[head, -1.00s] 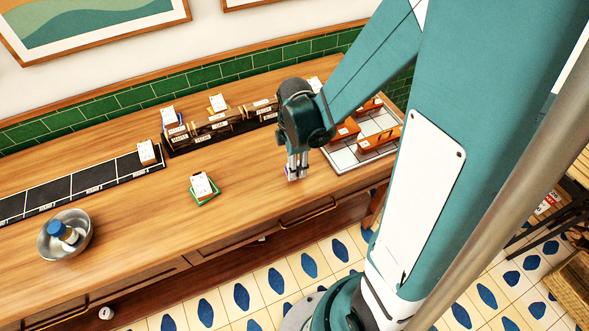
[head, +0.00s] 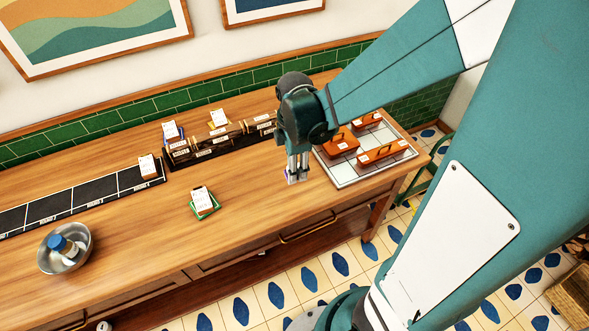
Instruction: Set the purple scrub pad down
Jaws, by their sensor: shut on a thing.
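My gripper (head: 297,177) points down over the wooden counter (head: 250,215), left of the tiled tray. It is shut on the purple scrub pad (head: 289,177), of which only a small purple and white bit shows at the fingertips. The fingers hide most of the pad. I cannot tell whether the pad touches the counter or hangs just above it.
A green pad (head: 206,205) with a white label lies left of my gripper. A labelled rack (head: 222,143) stands behind. The tiled tray (head: 347,180) holds orange labelled blocks. A metal bowl (head: 83,240) and dark strip (head: 75,202) are left. Bare counter lies between green pad and gripper.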

